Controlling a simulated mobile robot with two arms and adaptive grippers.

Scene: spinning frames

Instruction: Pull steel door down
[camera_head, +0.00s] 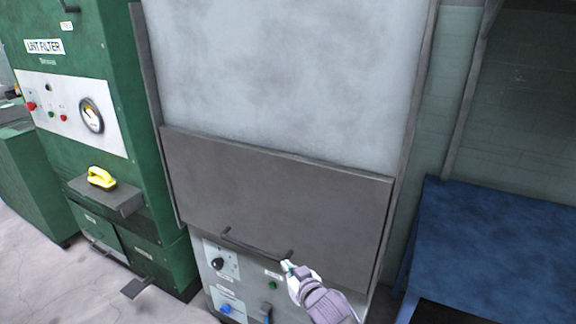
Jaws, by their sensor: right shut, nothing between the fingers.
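The steel door (280,195) is a dark grey panel in the middle of the head view, below a large pale grey sheet (285,75). Its dark bar handle (252,246) runs along the lower edge. The door's lower edge overlaps the top of a control panel. My right gripper (288,266) comes in from the bottom right, and its fingertips are at the right end of the handle. It is shut with nothing in it. I cannot tell whether it touches the handle. My left gripper is not in view.
A green lint filter cabinet (85,55) stands at the left, with a yellow-handled object (101,178) on its grey ledge. The control panel (222,270) has knobs and buttons. A blue table (490,240) stands at the right. Floor (60,285) is open at the lower left.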

